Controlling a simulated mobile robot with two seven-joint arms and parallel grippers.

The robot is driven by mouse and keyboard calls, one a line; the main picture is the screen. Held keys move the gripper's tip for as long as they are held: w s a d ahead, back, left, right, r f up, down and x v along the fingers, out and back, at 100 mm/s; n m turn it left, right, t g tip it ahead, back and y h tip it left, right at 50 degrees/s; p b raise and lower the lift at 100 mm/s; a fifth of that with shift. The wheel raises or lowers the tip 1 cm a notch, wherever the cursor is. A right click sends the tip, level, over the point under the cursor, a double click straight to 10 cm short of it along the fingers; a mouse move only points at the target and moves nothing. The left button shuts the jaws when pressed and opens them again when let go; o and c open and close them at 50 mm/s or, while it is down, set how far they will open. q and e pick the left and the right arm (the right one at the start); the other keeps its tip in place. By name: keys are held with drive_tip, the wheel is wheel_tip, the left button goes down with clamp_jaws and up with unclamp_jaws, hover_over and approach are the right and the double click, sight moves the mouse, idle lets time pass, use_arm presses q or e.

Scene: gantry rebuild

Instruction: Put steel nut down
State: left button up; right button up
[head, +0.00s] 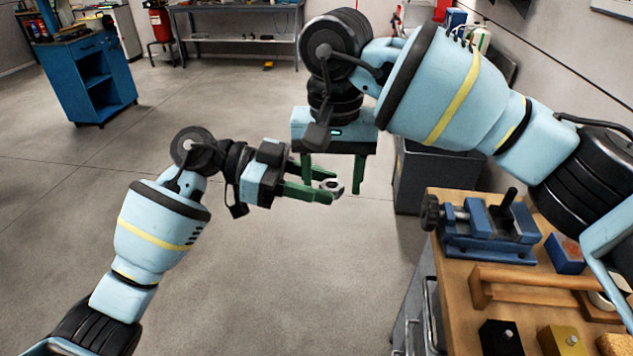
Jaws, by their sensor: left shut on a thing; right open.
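The steel nut (338,188) is a small grey metal ring in the middle of the head view, above the floor. My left gripper (326,186), coming in from the left, is shut on it at its green fingertips. My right gripper (332,184) points downward with its green fingers apart. In the picture the nut lies between the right fingers. I cannot tell whether they are at the same depth, and I see no clear contact. The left fingers and the small size hide part of the nut.
A wooden-topped workbench (455,290) stands at the right, with a blue vise (490,228), a blue box (565,253), a wooden tool (530,279) and small blocks on it. A grey cabinet (435,180) stands behind. A blue cart (95,80) is far left. Open floor lies below the grippers.

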wheel_tip(320, 180, up, 10)
idle(0.4)
